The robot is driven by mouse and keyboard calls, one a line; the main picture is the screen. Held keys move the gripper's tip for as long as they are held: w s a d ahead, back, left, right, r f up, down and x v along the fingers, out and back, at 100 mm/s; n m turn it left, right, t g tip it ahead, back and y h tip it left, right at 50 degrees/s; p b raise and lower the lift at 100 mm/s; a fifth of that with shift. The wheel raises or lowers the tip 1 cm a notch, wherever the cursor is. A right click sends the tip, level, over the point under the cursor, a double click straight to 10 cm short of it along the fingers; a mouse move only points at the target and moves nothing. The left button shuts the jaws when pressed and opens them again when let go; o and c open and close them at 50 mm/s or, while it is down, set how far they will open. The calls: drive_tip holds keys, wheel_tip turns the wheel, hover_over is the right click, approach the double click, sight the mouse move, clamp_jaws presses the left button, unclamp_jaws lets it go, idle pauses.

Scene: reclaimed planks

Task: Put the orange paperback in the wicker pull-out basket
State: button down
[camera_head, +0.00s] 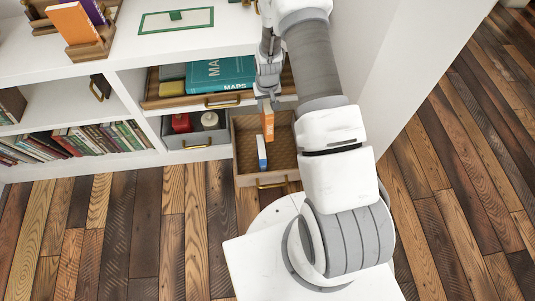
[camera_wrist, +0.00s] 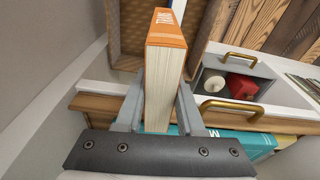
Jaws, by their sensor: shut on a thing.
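My gripper (camera_head: 267,100) is shut on the orange paperback (camera_head: 268,122). In the wrist view the gripper (camera_wrist: 160,92) has a finger on each side of the paperback (camera_wrist: 166,42), with its orange spine and cream pages showing. The wicker pull-out basket (camera_head: 270,180) is pulled out at the bottom of the shelf unit. In the head view the paperback hangs over the basket's opening, towards its back; I cannot tell how deep it reaches. The basket's woven side (camera_wrist: 126,35) shows behind the book in the wrist view. A small blue and white item (camera_head: 262,152) is in the basket.
An open wooden drawer (camera_head: 185,101) with a teal MAPS book (camera_head: 222,72) is above and left of the basket. A grey drawer (camera_head: 196,144) with a red item is left of it. Another orange book (camera_head: 73,22) stands in a wooden holder on top. A white wall is at right.

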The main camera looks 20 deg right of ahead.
drive_tip(key=s+d+f+b, duration=0.1)
drive_tip(key=s+f+b, duration=0.1)
drive_tip(key=f, duration=0.9)
drive_tip(key=s+d+f+b, duration=0.1)
drive_tip(key=s+f+b, duration=0.1)
drive_tip(key=f, duration=0.9)
drive_tip(key=shift+s+d+f+m+b, duration=0.2)
drive_tip(key=shift+d+m+b, duration=0.1)
drive_tip(key=shift+m+b, duration=0.1)
drive_tip(key=shift+f, duration=0.1)
drive_tip(key=c, duration=0.5)
unclamp_jaws()
